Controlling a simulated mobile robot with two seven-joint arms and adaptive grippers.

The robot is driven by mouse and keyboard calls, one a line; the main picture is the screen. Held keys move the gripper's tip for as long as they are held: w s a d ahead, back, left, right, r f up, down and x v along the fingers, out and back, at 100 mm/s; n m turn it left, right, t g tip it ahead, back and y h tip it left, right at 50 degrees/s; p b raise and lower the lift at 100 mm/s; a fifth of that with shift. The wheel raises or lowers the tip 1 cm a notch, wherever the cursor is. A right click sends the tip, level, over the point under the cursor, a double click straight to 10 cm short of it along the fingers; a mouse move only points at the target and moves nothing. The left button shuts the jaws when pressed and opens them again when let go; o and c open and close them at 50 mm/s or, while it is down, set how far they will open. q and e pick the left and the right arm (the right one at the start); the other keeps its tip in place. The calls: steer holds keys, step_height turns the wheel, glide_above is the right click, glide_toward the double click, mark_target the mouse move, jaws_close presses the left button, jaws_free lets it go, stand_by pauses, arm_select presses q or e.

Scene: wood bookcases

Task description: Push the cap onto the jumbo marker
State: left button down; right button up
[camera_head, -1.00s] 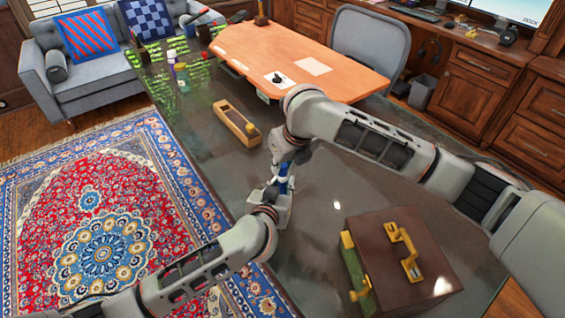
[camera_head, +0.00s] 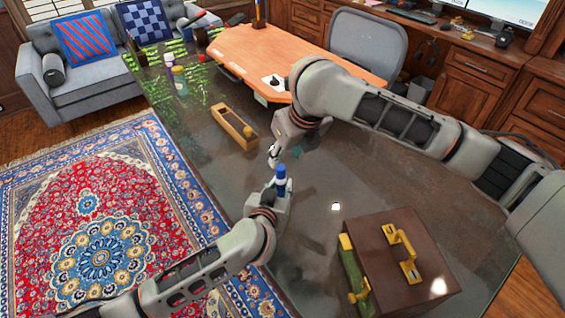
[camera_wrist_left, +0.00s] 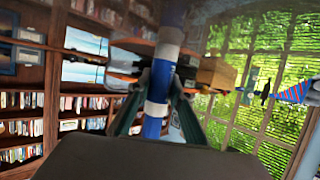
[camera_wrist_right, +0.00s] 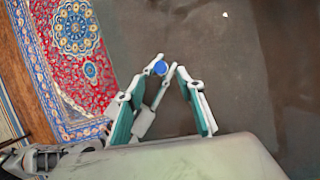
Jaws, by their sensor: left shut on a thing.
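My left gripper (camera_head: 282,191) is shut on the jumbo marker (camera_wrist_left: 154,109), a blue and white barrel held upright above the dark table. In the left wrist view its fingers (camera_wrist_left: 157,92) clasp the barrel from both sides. The blue cap (camera_head: 281,170) is at the marker's upper end; a white band shows below the upper blue part. I cannot tell how tightly it is seated. My right gripper (camera_head: 273,152) is above and behind the marker.
A brown case (camera_head: 400,265) with yellow fittings stands front right. Bottles (camera_head: 180,80) stand at the far left of the table. The table between tray and case is mostly clear.

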steer(key=shift+v, duration=2.05)
arm_select(q)
steer(key=c, duration=1.7)
jaws_free()
steer(key=v, duration=1.2)
